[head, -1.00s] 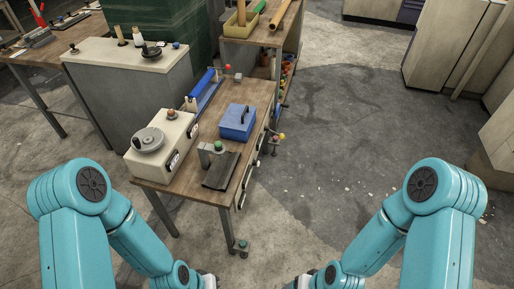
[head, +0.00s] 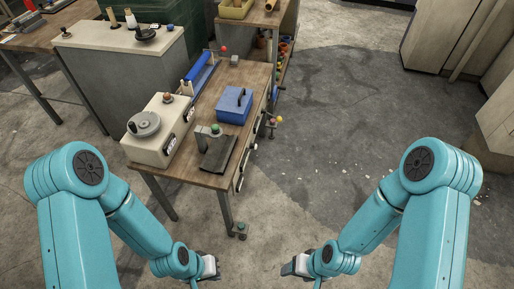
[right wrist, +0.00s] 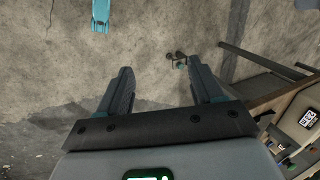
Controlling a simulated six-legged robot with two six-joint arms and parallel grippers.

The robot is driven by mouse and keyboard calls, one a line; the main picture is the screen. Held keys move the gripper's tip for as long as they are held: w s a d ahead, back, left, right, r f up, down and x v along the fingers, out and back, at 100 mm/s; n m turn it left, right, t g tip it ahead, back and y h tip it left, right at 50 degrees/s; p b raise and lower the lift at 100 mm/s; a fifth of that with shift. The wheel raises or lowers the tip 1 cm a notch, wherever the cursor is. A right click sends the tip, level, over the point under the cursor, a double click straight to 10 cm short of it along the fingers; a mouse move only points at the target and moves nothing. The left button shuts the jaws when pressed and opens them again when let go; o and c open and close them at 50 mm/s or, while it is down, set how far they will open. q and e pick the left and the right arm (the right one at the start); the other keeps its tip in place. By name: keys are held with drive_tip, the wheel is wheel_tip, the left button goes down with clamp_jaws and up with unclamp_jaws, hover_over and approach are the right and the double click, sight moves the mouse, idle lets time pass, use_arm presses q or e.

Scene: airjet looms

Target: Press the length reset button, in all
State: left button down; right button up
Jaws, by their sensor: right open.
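A wooden workbench (head: 195,172) stands ahead, left of centre in the head view. On it is a beige box (head: 152,152) with a grey dial, counter displays on its front and an orange knob (head: 168,98) on top. A green button (head: 215,129) tops a grey bracket near the bench's front. Which is the length reset button I cannot tell. My left gripper (head: 212,268) is low in the head view, in front of the bench; its jaws are unclear. My right gripper (head: 292,267) is open and empty, apart from the bench; its fingers show in the right wrist view (right wrist: 160,80).
A blue lidded box (head: 234,107) and a dark pad (head: 218,155) lie on the bench. A small pedestal with a green top (head: 241,229) stands on the floor by the bench leg. Coloured knobs stick out from the bench's right side. Floor to the right is clear.

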clamp_jaws()
idle(1.5)
